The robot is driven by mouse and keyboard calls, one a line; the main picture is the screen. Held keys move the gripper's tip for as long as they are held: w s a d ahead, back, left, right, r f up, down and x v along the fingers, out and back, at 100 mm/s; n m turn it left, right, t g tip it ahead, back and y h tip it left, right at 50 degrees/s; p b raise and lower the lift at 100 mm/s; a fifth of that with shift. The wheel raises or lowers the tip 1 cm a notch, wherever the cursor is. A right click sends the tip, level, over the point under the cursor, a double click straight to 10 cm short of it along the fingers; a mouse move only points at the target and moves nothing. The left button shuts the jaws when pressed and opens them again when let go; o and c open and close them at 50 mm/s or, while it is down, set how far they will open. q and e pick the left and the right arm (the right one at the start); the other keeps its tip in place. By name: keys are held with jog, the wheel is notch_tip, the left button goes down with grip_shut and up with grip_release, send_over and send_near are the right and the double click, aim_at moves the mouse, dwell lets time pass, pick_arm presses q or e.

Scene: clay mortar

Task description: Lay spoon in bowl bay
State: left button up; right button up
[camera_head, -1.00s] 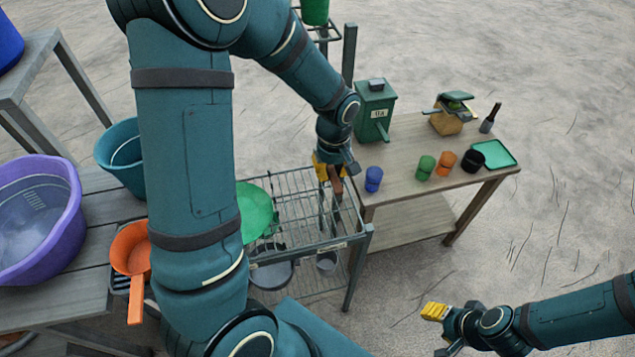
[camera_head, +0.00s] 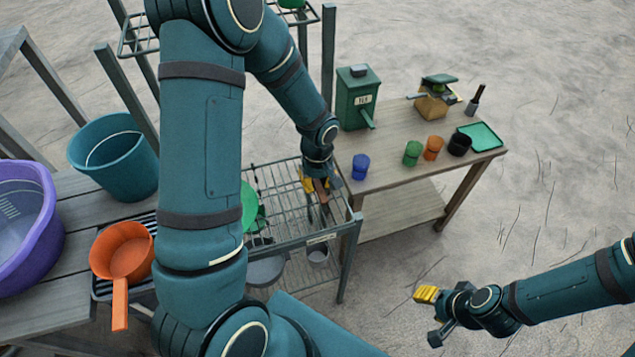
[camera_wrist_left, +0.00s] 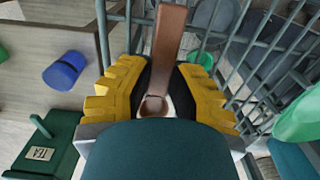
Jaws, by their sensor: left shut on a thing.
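A brown spoon (camera_wrist_left: 168,38) is between the yellow fingers of my left gripper (camera_wrist_left: 155,95) in the left wrist view, and the gripper is shut on it. In the head view my left gripper (camera_head: 315,185) is over the right part of the wire dish rack (camera_head: 285,237), with the brown spoon (camera_head: 321,191) pointing down at the rack. I cannot tell whether the spoon touches the wires. Which rack section is the bowl bay is not clear. My right gripper (camera_head: 431,317) is open and empty, away from the rack at the lower right.
A green plate (camera_head: 249,207) stands in the rack's left part, partly behind my arm. A grey bowl (camera_head: 265,270) and a grey cup (camera_head: 318,256) are lower down. The wooden table (camera_head: 385,172) at right holds a blue cup (camera_head: 360,167) and the green tea box (camera_head: 357,98).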

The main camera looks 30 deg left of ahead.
aim_at(318, 184)
pick_arm(q)
jog(key=shift+r, duration=0.1)
jog(key=shift+f, duration=0.2)
jog(key=o, duration=0.8)
jog(key=shift+r, duration=0.15)
jog(key=shift+r, duration=0.25)
notch_tip(318, 184, up, 12)
jog(key=p, duration=0.2)
jog(key=shift+f+p, duration=0.2)
jog(key=shift+p, duration=0.2)
